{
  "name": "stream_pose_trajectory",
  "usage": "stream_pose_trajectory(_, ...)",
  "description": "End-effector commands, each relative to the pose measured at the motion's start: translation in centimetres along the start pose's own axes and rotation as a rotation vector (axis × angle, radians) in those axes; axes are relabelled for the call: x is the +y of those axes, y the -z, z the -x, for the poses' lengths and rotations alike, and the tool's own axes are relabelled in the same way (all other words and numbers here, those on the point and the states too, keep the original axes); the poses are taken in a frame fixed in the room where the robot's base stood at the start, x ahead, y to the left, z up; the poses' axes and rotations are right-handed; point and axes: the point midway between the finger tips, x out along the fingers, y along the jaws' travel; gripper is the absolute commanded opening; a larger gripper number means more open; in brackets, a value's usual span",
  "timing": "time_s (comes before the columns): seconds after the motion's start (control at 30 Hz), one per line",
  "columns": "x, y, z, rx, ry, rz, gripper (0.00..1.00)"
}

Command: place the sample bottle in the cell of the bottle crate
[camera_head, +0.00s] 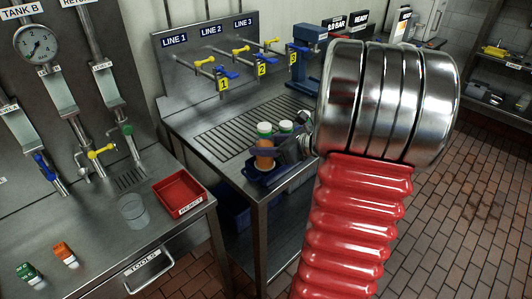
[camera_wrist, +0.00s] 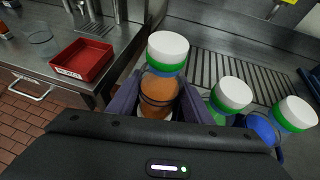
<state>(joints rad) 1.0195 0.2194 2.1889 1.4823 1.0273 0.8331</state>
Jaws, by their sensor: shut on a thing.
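The sample bottle, orange with a white cap and green band, is upright between my gripper's fingers (camera_wrist: 158,98) in the wrist view (camera_wrist: 159,86). In the head view the bottle (camera_head: 264,154) shows at the front corner of the middle bench, and my gripper (camera_head: 268,151) is shut on it. The dark blue bottle crate (camera_head: 262,178) shows below the bottle. The fingers and bottle hide much of its cells, and I cannot tell whether the bottle's base is inside a cell. A green bottle (camera_wrist: 229,97) and a blue bottle (camera_wrist: 275,123) are beside the held one.
A red reject tray (camera_head: 180,194) and a clear beaker (camera_head: 133,212) stand on the left bench. Numbered taps (camera_head: 222,78) line the back of the middle bench, above a slotted drain (camera_head: 235,125). A gap separates the two benches.

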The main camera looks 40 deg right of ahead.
Motion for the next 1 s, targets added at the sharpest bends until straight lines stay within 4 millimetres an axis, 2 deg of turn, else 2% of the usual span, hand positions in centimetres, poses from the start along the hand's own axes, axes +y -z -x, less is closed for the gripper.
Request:
stream_pose_trajectory(0.23,0.0,2.5,-1.3,-0.001,-0.001,-0.003,0.17)
stream_pose_trajectory(0.63,0.1,2.9,-1.5,0.0,-0.002,-0.001,0.17)
stream_pose_trajectory(0.67,0.1,3.0,-1.5,0.0,-0.002,-0.001,0.46)
stream_pose_trajectory(0.77,0.1,3.0,-1.5,0.0,-0.002,-0.001,0.53)
stream_pose_trajectory(1.0,0.1,2.9,-1.5,0.0,-0.002,0.0,0.53)
